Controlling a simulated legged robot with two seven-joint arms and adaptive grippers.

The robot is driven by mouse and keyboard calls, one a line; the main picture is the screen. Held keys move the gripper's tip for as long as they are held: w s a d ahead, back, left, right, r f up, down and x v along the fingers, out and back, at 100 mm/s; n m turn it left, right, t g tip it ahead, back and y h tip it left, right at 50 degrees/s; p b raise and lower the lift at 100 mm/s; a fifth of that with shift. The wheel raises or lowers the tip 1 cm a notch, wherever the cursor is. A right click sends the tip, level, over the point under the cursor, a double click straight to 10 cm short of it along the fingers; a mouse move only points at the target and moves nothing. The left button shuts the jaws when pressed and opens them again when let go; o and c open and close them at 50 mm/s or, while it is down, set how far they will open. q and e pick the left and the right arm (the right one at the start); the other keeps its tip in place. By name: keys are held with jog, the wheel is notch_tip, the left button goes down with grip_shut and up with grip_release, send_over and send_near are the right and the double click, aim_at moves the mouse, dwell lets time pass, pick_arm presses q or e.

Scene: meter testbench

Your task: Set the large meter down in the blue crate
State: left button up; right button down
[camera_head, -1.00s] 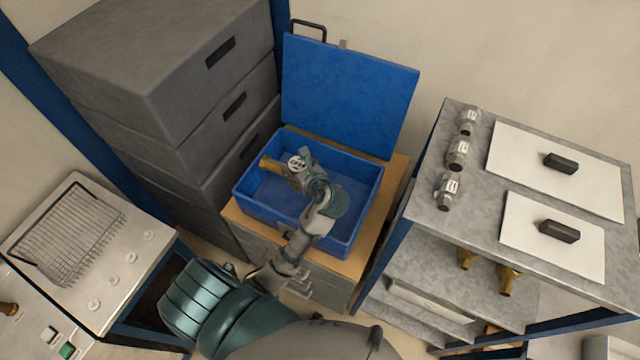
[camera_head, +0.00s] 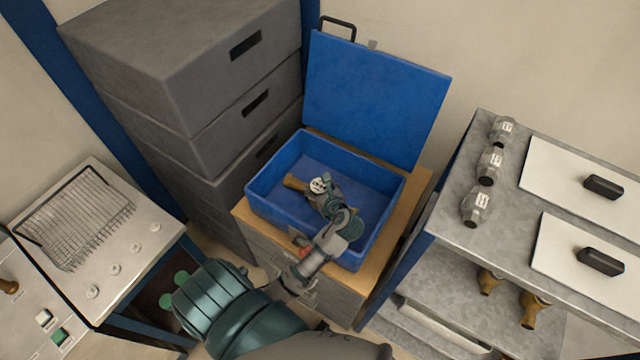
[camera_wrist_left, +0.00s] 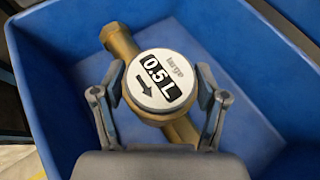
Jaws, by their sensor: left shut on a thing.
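The large meter has a brass body and a round white dial marked "large 0.5 L" with an arrow; it shows in the left wrist view (camera_wrist_left: 160,80) and in the head view (camera_head: 296,183). My left gripper (camera_wrist_left: 162,88) has one finger on each side of the dial and is shut on it. In the head view the left gripper (camera_head: 322,188) is inside the blue crate (camera_head: 272,212), whose lid (camera_head: 375,95) stands open behind it. The meter is over the crate's floor; I cannot tell whether it touches it. My right gripper is not in view.
The crate stands on a wooden-topped cabinet (camera_head: 412,205). Grey stacked boxes (camera_head: 190,75) rise to its left. A bench with a wire rack (camera_head: 75,220) is at the left.

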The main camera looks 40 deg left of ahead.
pick_arm(q)
notch_tip(320, 180, down, 3)
jog(key=shift+d+f, duration=0.1)
jog(key=shift+f, duration=0.05)
jog(key=shift+f, duration=0.6)
jog(key=o, duration=1.8)
jog(key=shift+f, duration=0.1)
jog(key=shift+d, duration=0.1)
jog(key=shift+r, duration=0.35)
jog(key=v, duration=1.2)
jog(key=shift+d+r, duration=0.1)
jog(key=shift+r, duration=0.15)
